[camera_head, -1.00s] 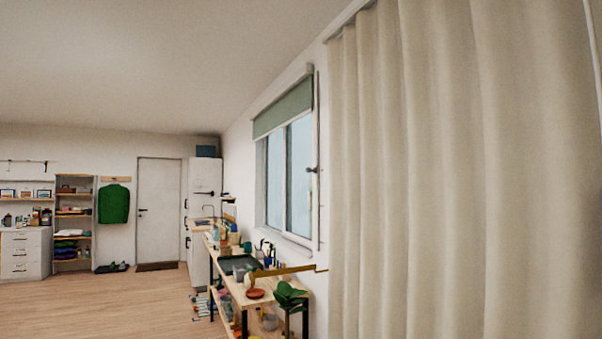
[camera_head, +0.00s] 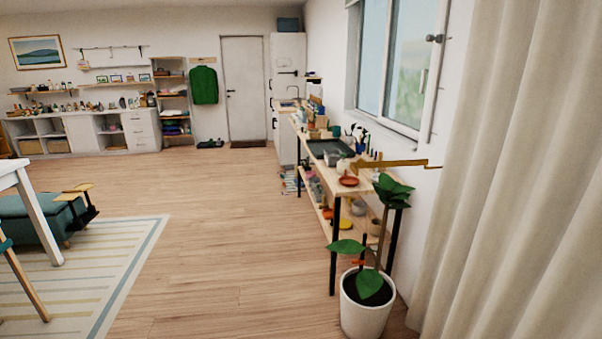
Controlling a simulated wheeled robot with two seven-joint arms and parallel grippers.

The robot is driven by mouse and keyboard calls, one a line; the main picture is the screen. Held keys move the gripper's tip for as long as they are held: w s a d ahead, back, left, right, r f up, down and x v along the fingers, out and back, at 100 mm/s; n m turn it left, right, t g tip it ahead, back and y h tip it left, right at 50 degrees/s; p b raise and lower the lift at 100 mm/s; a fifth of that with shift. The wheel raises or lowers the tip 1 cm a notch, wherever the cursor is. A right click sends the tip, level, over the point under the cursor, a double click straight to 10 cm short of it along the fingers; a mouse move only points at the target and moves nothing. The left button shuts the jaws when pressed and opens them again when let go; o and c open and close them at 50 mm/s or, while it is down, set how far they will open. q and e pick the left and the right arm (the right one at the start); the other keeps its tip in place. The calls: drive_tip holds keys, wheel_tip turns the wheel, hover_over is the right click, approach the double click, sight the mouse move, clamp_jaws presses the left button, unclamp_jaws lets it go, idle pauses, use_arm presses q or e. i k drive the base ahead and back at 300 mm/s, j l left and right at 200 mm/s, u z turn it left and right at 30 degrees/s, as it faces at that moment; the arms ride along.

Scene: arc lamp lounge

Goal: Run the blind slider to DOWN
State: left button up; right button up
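The black knob (camera_head: 434,38) that looks like the blind slider sits on a thin pale vertical rail (camera_head: 431,118) on the wall, at the right side of the window (camera_head: 398,70). It is high in the head view. The rail's top end is cut off by the picture edge, so I cannot tell the knob's place along its full length. The green blind is out of view now. Neither of my grippers is in view, and nothing touches the knob.
A potted plant (camera_head: 366,314) stands in front of a wooden shelf bench (camera_head: 341,188) below the window. A brown bar (camera_head: 392,163) juts out there. A beige curtain (camera_head: 520,180) fills the right side. Wood floor (camera_head: 230,230) is open at centre; a striped rug (camera_head: 95,290) lies left.

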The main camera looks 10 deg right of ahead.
sight(430, 38)
drive_tip(key=i, duration=3.05)
drive_tip(key=i+z, duration=0.3)
drive_tip(key=z, duration=0.2)
drive_tip(key=i+j+z, duration=0.15)
drive_tip(key=z, duration=0.35)
drive_tip(key=i+j+z, duration=0.25)
drive_tip(key=z, duration=0.25)
drive_tip(key=i+j+z, duration=0.25)
drive_tip(key=z, duration=0.25)
drive_tip(key=j, duration=0.1)
